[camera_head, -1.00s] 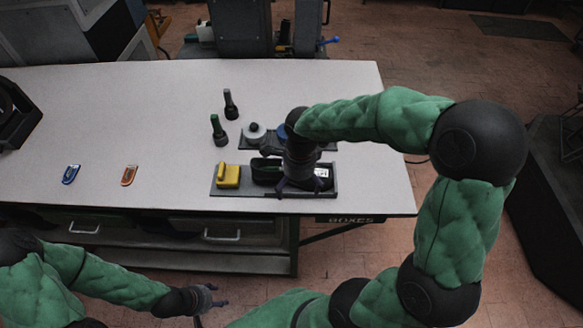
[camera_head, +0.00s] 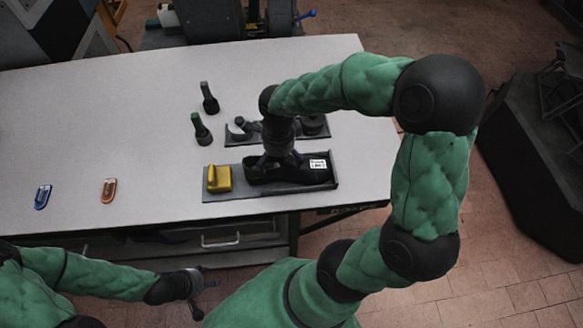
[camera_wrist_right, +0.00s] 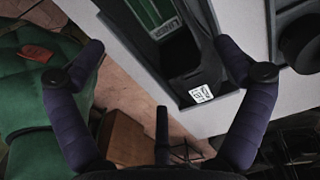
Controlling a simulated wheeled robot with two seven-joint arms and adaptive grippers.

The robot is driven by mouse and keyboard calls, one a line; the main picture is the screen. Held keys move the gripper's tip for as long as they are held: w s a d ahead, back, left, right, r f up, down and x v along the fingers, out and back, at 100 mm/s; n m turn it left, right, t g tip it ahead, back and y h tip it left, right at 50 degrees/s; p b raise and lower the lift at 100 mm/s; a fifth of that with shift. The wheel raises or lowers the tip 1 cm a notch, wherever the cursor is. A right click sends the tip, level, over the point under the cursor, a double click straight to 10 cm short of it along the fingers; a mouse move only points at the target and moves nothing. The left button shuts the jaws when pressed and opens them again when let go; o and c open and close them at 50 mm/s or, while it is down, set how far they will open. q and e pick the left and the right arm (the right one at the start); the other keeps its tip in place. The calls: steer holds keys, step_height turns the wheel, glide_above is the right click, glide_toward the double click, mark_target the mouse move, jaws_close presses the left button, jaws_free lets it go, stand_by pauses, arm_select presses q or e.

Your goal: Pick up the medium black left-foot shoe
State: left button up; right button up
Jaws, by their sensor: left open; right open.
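A black shoe (camera_head: 305,174) with a white label lies lengthwise in a grey tray (camera_head: 240,194) near the table's front edge. Whether it is a left-foot shoe or medium size I cannot read. My right gripper (camera_head: 282,160) points down over the shoe and hides part of it. In the right wrist view my right gripper (camera_wrist_right: 163,48) is open. There the shoe (camera_wrist_right: 183,55) shows between the spread fingers, nearer the right one, with a green insole and the label at one end. My left gripper (camera_head: 203,288) is open and empty in front of the table.
A yellow block (camera_head: 218,178) stands at the tray's left end. A second tray (camera_head: 238,141) with round dark parts lies just behind. Two dark upright tools (camera_head: 201,130) stand left of it. Blue (camera_head: 43,196) and orange (camera_head: 109,190) pads lie on the clear left table.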

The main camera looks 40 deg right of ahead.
mark_target(282, 168)
steer(key=f, duration=0.5)
steer(key=shift+s+d+b, duration=0.1)
steer(key=shift+d+b, duration=0.2)
steer(key=shift+c, duration=0.3)
steer(key=c, duration=1.2)
